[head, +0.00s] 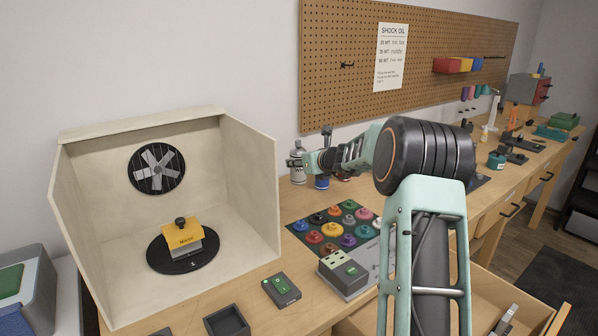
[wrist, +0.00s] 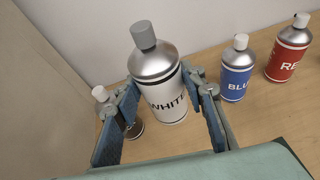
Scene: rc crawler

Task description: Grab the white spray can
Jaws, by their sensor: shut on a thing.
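The white spray can (wrist: 156,80) stands upright between the two fingers of my gripper (wrist: 163,118) in the wrist view. It has a grey cap and a label reading "WHITE". My gripper is shut on it, with one finger on each side of its body. In the head view the can (head: 298,164) shows at the back of the bench, beside the spray booth, with my gripper (head: 297,162) at it. The can's lower front is partly hidden by my gripper there.
A blue can (wrist: 237,70) and a red can (wrist: 288,50) stand to the right. A dark can (wrist: 133,127) is close by the left finger, partly hidden. The spray booth (head: 250,190) is at left, and a mat with several colored pieces (head: 308,250) lies in front.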

